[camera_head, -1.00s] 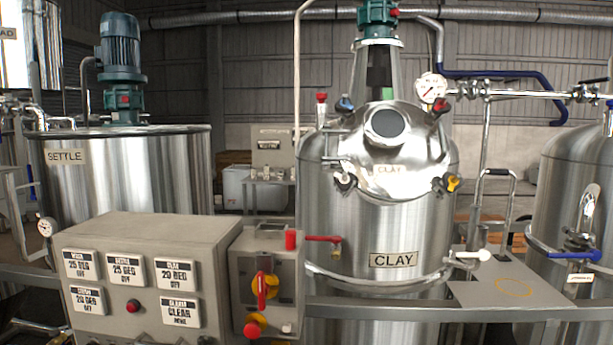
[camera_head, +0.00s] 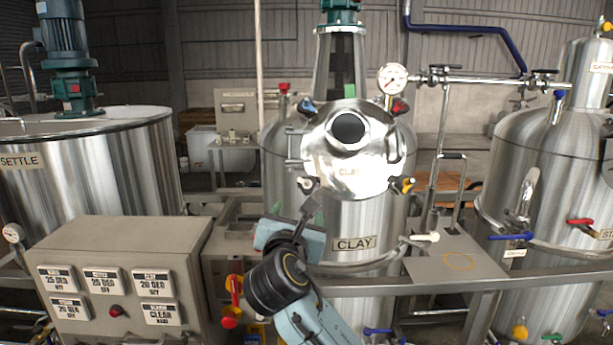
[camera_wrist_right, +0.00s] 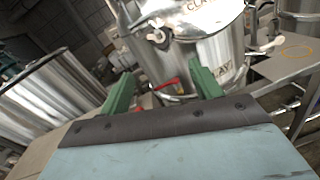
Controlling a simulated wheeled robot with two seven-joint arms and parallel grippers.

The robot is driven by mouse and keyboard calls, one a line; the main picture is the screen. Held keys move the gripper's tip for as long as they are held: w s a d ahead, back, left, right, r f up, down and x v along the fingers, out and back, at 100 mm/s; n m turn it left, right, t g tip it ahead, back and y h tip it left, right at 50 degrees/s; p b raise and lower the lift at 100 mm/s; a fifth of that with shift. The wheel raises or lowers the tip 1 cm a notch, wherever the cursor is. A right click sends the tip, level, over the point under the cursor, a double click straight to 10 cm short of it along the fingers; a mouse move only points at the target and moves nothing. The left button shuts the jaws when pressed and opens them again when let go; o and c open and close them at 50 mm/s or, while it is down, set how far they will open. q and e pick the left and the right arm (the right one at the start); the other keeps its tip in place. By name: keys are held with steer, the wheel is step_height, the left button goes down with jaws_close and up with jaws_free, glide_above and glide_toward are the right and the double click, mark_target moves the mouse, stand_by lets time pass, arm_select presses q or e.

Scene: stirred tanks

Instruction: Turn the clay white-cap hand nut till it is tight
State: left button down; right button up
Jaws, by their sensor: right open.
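The white-cap hand nut (camera_head: 305,184) sits at the lower left of the shiny lid (camera_head: 345,175) on the tank labelled CLAY (camera_head: 385,222). It is small, with a pale cap and dark wings. It also shows in the right wrist view (camera_wrist_right: 156,36), beyond the fingers and near the top. My right gripper (camera_head: 308,207) is in front of the tank, a little below the nut, and apart from it as far as I can tell. In the right wrist view its two green fingers (camera_wrist_right: 163,88) are spread with nothing between them. My left gripper is not in view.
A yellow-cap nut (camera_head: 404,185) is at the lid's lower right. Blue-cap (camera_head: 306,107) and red-cap (camera_head: 399,107) nuts are higher up. A red-handled lever (camera_wrist_right: 167,83) lies below the lid. The control box (camera_head: 120,260) stands left and a rail (camera_head: 450,285) crosses in front.

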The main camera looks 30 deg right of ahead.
mark_target(306, 186)
steer(key=x, duration=0.4)
steer(key=p+x, duration=0.1)
steer(key=x, duration=0.3)
steer(key=r+p+x, duration=0.1)
steer(key=x, duration=0.4)
steer(key=shift+d, duration=0.3)
steer(key=c, duration=1)
